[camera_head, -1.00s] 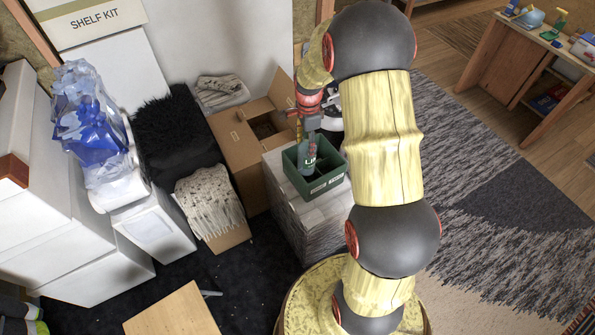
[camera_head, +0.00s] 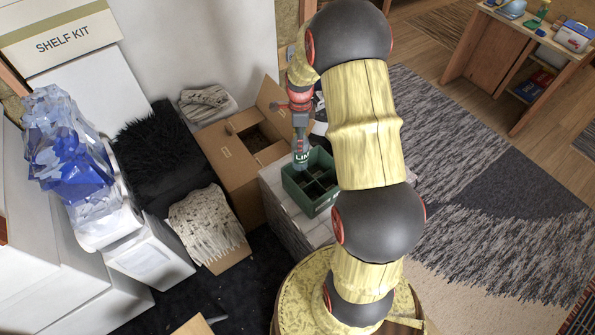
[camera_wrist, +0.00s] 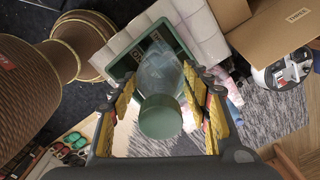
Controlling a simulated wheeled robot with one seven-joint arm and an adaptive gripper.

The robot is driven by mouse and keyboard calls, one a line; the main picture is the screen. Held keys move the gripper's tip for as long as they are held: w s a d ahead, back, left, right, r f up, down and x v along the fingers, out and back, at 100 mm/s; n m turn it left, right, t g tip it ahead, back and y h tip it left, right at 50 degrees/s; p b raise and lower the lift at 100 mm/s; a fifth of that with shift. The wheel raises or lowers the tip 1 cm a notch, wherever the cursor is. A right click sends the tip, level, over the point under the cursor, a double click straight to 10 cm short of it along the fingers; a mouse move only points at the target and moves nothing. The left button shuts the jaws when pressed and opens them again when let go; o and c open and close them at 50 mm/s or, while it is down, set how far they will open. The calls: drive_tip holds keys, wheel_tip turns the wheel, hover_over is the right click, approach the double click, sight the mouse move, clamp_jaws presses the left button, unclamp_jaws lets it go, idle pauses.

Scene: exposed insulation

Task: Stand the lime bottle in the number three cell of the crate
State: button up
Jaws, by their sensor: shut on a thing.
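The lime bottle (camera_head: 301,158), with part of a label showing, is upright at the far left corner of the green crate in the head view. My gripper (camera_head: 300,138) is shut on it near its top. In the wrist view the bottle shows its round green cap (camera_wrist: 160,117) and clear body between the fingers of my gripper (camera_wrist: 160,98). The crate (camera_head: 322,207) has dividers forming several cells; its rim also shows in the wrist view (camera_wrist: 122,67). I cannot tell whether the bottle's base is inside a cell.
The crate stands on a pale block (camera_head: 277,205). An open cardboard box (camera_head: 232,165) is close behind and left of it. A fringed cloth (camera_head: 206,224) lies further left. Patterned rug (camera_head: 450,150) covers the floor at right.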

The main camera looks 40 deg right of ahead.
sight(299, 165)
wheel_tip(299, 165, down, 15)
drive_tip(key=shift+r+b, duration=0.1)
drive_tip(key=shift+b, duration=0.5)
drive_tip(key=shift+f+b, duration=0.35)
drive_tip(key=shift+f, duration=0.3)
drive_tip(key=o, duration=0.9)
drive_tip(key=shift+r, duration=0.2)
